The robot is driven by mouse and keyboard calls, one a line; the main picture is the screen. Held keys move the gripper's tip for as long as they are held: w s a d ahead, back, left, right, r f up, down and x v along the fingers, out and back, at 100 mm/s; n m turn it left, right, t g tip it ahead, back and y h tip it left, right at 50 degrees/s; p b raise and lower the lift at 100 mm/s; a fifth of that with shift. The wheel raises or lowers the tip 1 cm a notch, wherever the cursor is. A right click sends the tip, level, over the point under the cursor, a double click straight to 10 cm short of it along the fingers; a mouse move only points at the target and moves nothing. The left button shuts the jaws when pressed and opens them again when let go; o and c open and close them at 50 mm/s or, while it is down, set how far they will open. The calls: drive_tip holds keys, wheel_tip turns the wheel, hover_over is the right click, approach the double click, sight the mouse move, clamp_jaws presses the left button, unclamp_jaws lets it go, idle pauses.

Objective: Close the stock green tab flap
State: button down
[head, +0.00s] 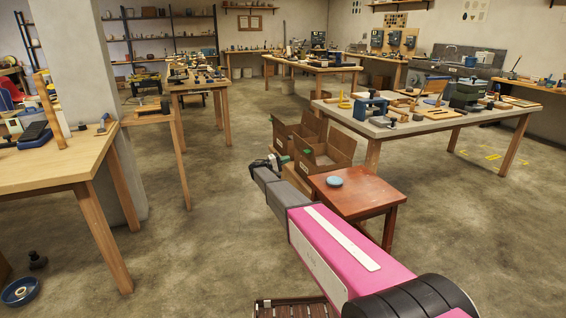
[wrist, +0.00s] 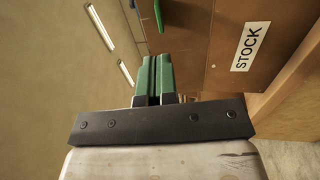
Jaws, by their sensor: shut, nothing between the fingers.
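Two open cardboard boxes stand near the small red-brown table in the head view. The nearer box (head: 318,158) has a raised flap (head: 341,147) and a small green spot at its left side. In the wrist view, a brown cardboard face (wrist: 262,22) bears a white STOCK label (wrist: 249,47). A green tab (wrist: 158,15) shows at the top edge of that view, just beyond my fingertips. My gripper (wrist: 153,60) has its green fingers shut together with nothing between them, beside the cardboard. It also shows at the left of the nearer box in the head view (head: 286,160).
A wooden bench (head: 50,176) is at the left. Open floor lies between.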

approach(309, 146)
drive_tip(key=d, duration=0.1)
drive_tip(key=d+f, duration=0.1)
drive_tip(key=d, duration=0.1)
drive_tip(key=w+d+f, duration=0.1)
drive_tip(key=shift+d, duration=0.35)
drive_tip(key=shift+w+d+r+g+y, duration=0.25)
drive_tip(key=shift+d+r+g+y, duration=0.15)
drive_tip(key=shift+d+r+y, duration=0.75)
drive_tip(key=d+y, duration=0.1)
drive_tip(key=g+y, duration=0.1)
drive_tip(key=y, duration=0.1)
drive_tip(key=shift+w+d+r, duration=0.2)
drive_tip(key=shift+w+d, duration=0.15)
drive_tip(key=shift+d, duration=0.05)
drive_tip(key=shift+w+d+r+g+y, duration=0.15)
drive_tip(key=shift+w+d+g+y, duration=0.05)
drive_tip(key=shift+d+y, duration=0.4)
drive_tip(key=shift+w+d+r+g+y, duration=0.1)
drive_tip(key=shift+w+d+g+y, duration=0.15)
drive_tip(key=shift+d+y, duration=0.35)
drive_tip(key=w+d+f+g+y, duration=0.2)
drive_tip(key=d+f+g+y, duration=0.1)
drive_tip(key=d+y, duration=0.5)
drive_tip(key=shift+w+d+f+y, duration=0.35)
drive_tip(key=shift+f+y, duration=0.4)
drive_tip(key=shift+y, duration=0.3)
drive_tip(key=shift+r, duration=0.1)
